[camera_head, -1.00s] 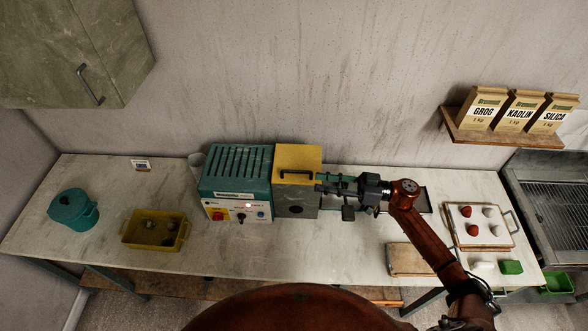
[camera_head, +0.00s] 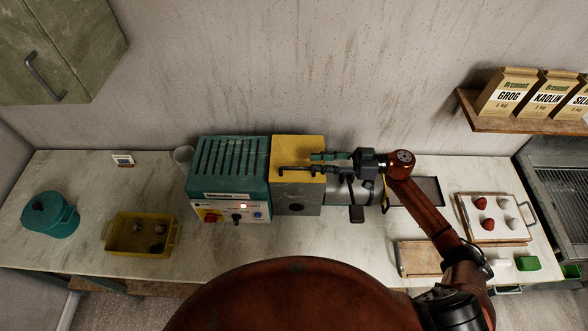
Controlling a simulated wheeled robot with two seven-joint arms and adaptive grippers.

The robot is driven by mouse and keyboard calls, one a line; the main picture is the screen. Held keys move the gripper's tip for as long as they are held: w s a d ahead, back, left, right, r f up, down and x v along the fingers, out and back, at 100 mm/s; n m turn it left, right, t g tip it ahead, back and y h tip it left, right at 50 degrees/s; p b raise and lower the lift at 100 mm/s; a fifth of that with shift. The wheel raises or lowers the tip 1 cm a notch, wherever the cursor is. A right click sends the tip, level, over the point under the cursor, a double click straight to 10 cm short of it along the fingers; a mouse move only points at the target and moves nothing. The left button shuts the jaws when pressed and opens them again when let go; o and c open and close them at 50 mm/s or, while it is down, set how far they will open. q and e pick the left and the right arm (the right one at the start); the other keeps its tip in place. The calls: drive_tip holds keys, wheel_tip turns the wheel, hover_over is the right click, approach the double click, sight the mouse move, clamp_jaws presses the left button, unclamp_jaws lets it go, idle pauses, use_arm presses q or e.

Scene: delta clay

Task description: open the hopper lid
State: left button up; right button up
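The machine has a teal ribbed housing (camera_head: 231,165) and, to its right, a hopper with a yellow lid (camera_head: 297,147). The lid is shut and lies flat over the grey hopper front (camera_head: 296,199). A dark bar handle (camera_head: 295,169) runs along the lid's front part. My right gripper (camera_head: 318,163) reaches in from the right, with its fingers over the lid's right side, at the handle's right end. Its fingers look apart. I cannot tell whether they touch the handle. My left gripper is not in view.
A teal pot (camera_head: 50,215) and a yellow tub (camera_head: 139,235) stand at the left. A white tray (camera_head: 494,209) with several lumps and a wooden board (camera_head: 418,259) lie at the right. A shelf (camera_head: 520,126) with bags hangs above. The counter before the machine is clear.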

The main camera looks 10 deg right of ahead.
sight(283, 168)
drive_tip(key=f+b, duration=0.1)
drive_tip(key=f, duration=0.1)
drive_tip(key=f+b, duration=0.1)
drive_tip(key=shift+w+f, duration=0.35)
drive_tip(key=shift+s+f+b, duration=0.1)
drive_tip(key=shift+f+b, duration=0.1)
drive_tip(key=shift+b, duration=0.3)
drive_tip(key=shift+a, duration=0.45)
drive_tip(key=a, duration=0.3)
drive_tip(key=w+a+p, duration=0.1)
drive_tip(key=a, duration=0.1)
drive_tip(key=shift+w+a+r, duration=0.1)
drive_tip(key=shift+w+a, duration=0.1)
drive_tip(key=shift+a, duration=0.2)
drive_tip(key=shift+w+a+p, duration=0.1)
drive_tip(key=shift+a+p, duration=0.2)
drive_tip(key=shift+a, duration=0.15)
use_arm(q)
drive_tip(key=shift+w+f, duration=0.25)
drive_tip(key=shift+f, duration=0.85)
use_arm(e)
clamp_jaws()
